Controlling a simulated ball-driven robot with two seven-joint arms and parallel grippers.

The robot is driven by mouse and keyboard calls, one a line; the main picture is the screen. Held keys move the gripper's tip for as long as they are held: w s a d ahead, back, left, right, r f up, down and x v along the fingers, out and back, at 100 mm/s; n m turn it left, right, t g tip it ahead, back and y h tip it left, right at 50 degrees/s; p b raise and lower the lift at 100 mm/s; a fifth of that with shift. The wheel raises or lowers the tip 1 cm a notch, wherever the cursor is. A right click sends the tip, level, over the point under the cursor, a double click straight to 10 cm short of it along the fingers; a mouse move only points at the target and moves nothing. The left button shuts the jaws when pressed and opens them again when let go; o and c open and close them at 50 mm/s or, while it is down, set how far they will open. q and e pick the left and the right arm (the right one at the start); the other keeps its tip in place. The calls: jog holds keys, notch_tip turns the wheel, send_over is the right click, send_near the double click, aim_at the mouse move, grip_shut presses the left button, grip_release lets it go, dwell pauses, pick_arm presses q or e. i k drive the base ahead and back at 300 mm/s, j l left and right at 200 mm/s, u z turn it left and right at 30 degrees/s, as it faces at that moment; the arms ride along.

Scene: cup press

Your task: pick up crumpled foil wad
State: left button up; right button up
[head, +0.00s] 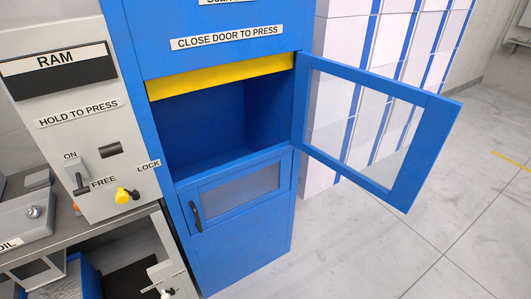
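I cannot make out a crumpled foil wad for certain in the head view. A small shiny silver lump or knob (33,212) shows on a grey box (20,232) at the left edge; I cannot tell which it is. The box's label is cut off and reads "OIL". Neither of my grippers is in view.
A blue press cabinet (240,252) stands in the middle, its glazed upper door (405,180) swung open to the right. Its chamber (205,125) looks empty. A grey control panel (75,135) is left of it. Floor (450,240) is clear at right.

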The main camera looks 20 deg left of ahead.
aim_at(33, 211)
jog(key=u, duration=2.25)
